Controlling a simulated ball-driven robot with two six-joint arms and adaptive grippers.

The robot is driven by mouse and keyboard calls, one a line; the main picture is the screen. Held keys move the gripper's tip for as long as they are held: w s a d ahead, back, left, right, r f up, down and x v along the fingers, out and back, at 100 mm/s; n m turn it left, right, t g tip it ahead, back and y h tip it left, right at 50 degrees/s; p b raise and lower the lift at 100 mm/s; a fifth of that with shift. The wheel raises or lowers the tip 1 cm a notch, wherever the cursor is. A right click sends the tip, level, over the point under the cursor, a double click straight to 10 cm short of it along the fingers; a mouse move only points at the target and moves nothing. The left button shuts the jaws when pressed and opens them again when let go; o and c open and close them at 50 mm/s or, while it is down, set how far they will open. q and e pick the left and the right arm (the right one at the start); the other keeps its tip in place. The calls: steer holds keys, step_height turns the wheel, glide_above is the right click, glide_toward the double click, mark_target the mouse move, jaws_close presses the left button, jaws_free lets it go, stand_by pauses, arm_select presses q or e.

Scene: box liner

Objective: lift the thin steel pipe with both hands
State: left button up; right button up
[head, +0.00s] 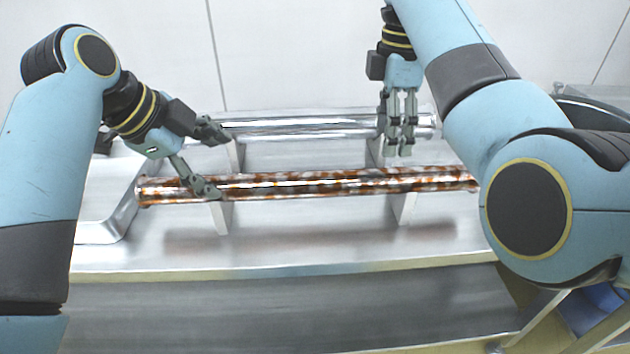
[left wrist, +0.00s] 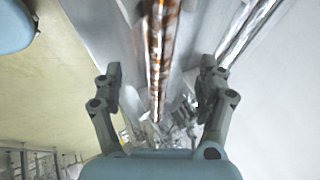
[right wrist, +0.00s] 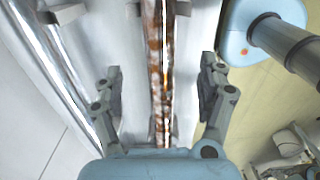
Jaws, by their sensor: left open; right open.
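Two pipes lie parallel on the supports. The front pipe (head: 320,184) is rust-mottled and the rear pipe (head: 290,128) is bright, plain steel; which one is the thin steel pipe I cannot tell for sure. My left gripper (head: 211,160) is open near the front pipe's left end. In the left wrist view the mottled pipe (left wrist: 160,45) runs between its fingers, with the shiny pipe (left wrist: 245,35) to the right. My right gripper (head: 401,138) is open, over the right part. In the right wrist view the mottled pipe (right wrist: 153,60) lies between its fingers; the shiny pipe (right wrist: 58,75) is left.
Upright metal supports (head: 402,211) hold the pipes above a metal bench (head: 310,248). A metal tray (head: 105,222) stands at the bench's left. A pale panelled wall (head: 290,50) is behind. The bench in front of the pipes is clear.

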mark_target(241, 181)
steer(key=shift+d+f, duration=0.1)
steer(key=shift+f, duration=0.2)
arm_select(q)
steer(key=x, duration=1.1)
arm_select(e)
step_height(241, 181, down, 10)
steer(key=shift+f, duration=0.15)
arm_select(q)
steer(key=shift+c, duration=0.2)
arm_select(e)
steer(key=shift+c, duration=0.2)
arm_select(q)
jaws_close()
arm_select(e)
jaws_close()
arm_select(q)
steer(key=shift+w+r, duration=0.1)
arm_select(e)
steer(key=shift+w, duration=0.1)
